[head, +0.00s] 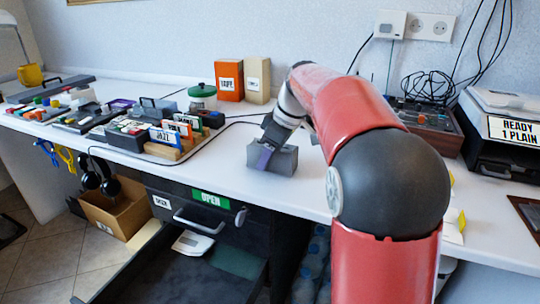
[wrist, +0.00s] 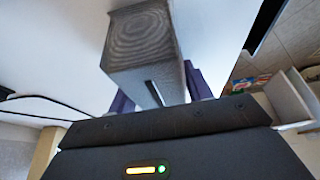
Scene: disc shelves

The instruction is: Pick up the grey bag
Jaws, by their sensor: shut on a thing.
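The grey bag (head: 284,161) looks like a small boxy grey block at the front of the white table, near its edge, in the head view. My gripper (head: 264,157) reaches down to it from above, with a purple finger against its near side. In the wrist view the grey bag (wrist: 142,40) shows its ringed end face and sits between the purple fingers. My gripper (wrist: 158,92) is shut on it. I cannot tell whether the bag's underside touches the table.
A rack of discs (head: 160,140) stands to the left, with an orange box (head: 230,80), a beige box (head: 258,80) and a green-lidded jar (head: 202,97) behind. A mixer (head: 425,120) and printer (head: 502,130) stand right. An open drawer (head: 190,265) is below the table.

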